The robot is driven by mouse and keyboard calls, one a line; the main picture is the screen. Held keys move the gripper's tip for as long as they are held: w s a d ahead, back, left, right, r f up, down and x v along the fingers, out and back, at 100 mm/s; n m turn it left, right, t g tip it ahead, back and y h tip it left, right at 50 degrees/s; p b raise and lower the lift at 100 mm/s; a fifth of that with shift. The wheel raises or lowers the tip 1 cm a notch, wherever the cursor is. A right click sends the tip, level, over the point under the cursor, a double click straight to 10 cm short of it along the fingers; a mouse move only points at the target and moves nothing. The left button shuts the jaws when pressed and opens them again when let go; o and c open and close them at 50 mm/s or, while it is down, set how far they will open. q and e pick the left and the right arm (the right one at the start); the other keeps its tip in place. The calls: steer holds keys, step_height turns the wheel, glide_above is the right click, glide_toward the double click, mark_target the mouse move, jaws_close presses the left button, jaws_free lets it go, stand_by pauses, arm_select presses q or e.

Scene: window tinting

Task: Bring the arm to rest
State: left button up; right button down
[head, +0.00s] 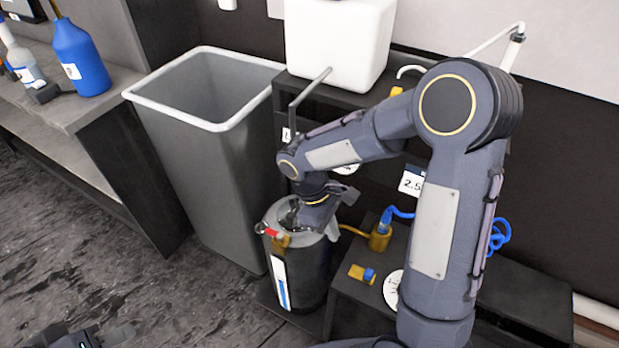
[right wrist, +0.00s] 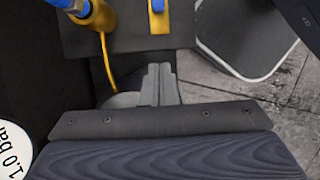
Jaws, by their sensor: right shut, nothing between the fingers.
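My right arm (head: 437,225) reaches in from the lower right and bends down at its wrist over a dark cylindrical tank (head: 312,275) with a grey top. My right gripper (head: 290,216) is at the tank's top; its tips are partly hidden by the wrist, and I cannot tell whether they touch the tank. In the right wrist view its fingers (right wrist: 160,82) are together with nothing between them. My left gripper (head: 104,338) shows only partly at the bottom left edge, low over the floor and apart from everything; its opening is unclear.
A grey bin (head: 205,165) with a white rim stands left of the tank. A red-handled valve (head: 272,234) is on the tank. A yellow fitting (head: 380,238) with a blue hose sits on the black shelf. A white container (head: 340,40) stands behind. Blue bottle (head: 80,60) at left.

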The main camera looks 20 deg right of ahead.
steer(key=s+r+m+t+y+p, duration=0.3)
steer(key=s+r+m+t+p, duration=0.1)
steer(key=r, duration=0.7)
steer(key=s+r+m+t+y+p, duration=0.3)
steer(key=s+r+m+t+p, duration=0.2)
steer(key=s+r, duration=0.4)
step_height(320, 180, up, 3)
steer(key=shift+s+a+r+m+y+p, duration=0.1)
steer(key=shift+s+a+m+y+p, duration=0.25)
steer(key=shift+p, duration=0.25)
